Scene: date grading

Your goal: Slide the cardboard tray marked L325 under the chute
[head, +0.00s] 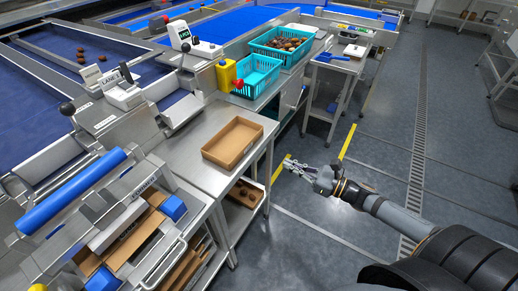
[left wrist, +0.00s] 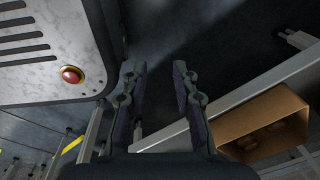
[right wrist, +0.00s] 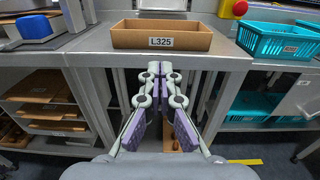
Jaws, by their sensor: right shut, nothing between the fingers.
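The cardboard tray marked L325 (head: 236,133) is empty and sits on the steel bench (head: 190,150). In the right wrist view the tray (right wrist: 185,41) shows its white label facing me, near the bench's front edge. A metal chute (head: 183,112) stands at the back of the bench; the tray is in front of and to the right of it, not under it. My right gripper (head: 290,165) is shut and empty, out in front of the bench and apart from the tray. My left gripper (left wrist: 158,75) is open and empty, seen only in the left wrist view, away from the tray.
Blue-green baskets (head: 257,76) stand right of the tray, one holding dates. A yellow box with a red button (head: 226,76) stands behind it. Boxes and flat cardboard lie on shelves below. The bench between tray and chute looks clear.

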